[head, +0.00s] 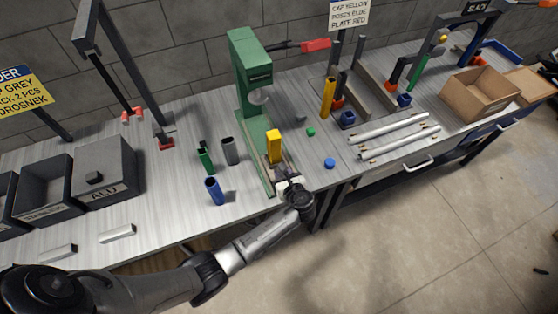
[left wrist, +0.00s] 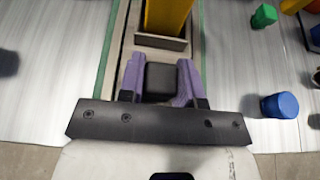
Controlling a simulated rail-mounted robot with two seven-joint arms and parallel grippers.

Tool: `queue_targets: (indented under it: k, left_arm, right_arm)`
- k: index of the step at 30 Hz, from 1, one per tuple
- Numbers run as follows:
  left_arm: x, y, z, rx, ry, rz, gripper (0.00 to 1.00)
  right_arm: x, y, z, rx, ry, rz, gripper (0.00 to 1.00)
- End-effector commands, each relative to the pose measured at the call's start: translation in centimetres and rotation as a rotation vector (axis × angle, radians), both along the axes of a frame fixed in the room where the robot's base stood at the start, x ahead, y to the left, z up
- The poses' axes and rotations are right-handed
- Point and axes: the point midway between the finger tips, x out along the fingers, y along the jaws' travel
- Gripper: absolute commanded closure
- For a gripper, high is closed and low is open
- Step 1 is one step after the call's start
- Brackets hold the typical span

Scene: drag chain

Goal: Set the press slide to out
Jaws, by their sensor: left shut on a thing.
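The green press (head: 252,75) stands on the bench near the middle of the head view. Its slide (head: 286,168) lies at the front of its base and carries an upright yellow post (head: 274,146). In the left wrist view the yellow post (left wrist: 167,15) stands behind a low upright plate of the slide (left wrist: 161,43). My left gripper (head: 290,184) is at the slide's front end. Its purple fingers (left wrist: 160,80) are shut on the slide's black knob (left wrist: 161,78), one on each side. My right gripper is in neither view.
Grey (head: 229,151), green (head: 206,160) and blue (head: 214,190) tubes stand left of the press. A green cap (head: 311,132) and a blue cap (head: 329,163) lie to its right. The bench's front edge runs close by my left gripper, with open floor beyond.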

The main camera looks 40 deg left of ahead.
Motion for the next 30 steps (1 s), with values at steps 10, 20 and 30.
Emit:
queue_targets:
  k: [10,20,30]
  left_arm:
    - [-0.9,-1.5,0.1,0.001,-0.002,0.0,1.0]
    - [-1.0,-1.7,0.2,0.002,-0.004,0.0,1.0]
    - [-1.0,-1.6,0.1,0.001,-0.002,0.0,0.43]
  right_arm:
    - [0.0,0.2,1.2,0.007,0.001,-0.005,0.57]
    - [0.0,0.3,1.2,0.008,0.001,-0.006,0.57]
    - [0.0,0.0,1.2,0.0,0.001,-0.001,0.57]
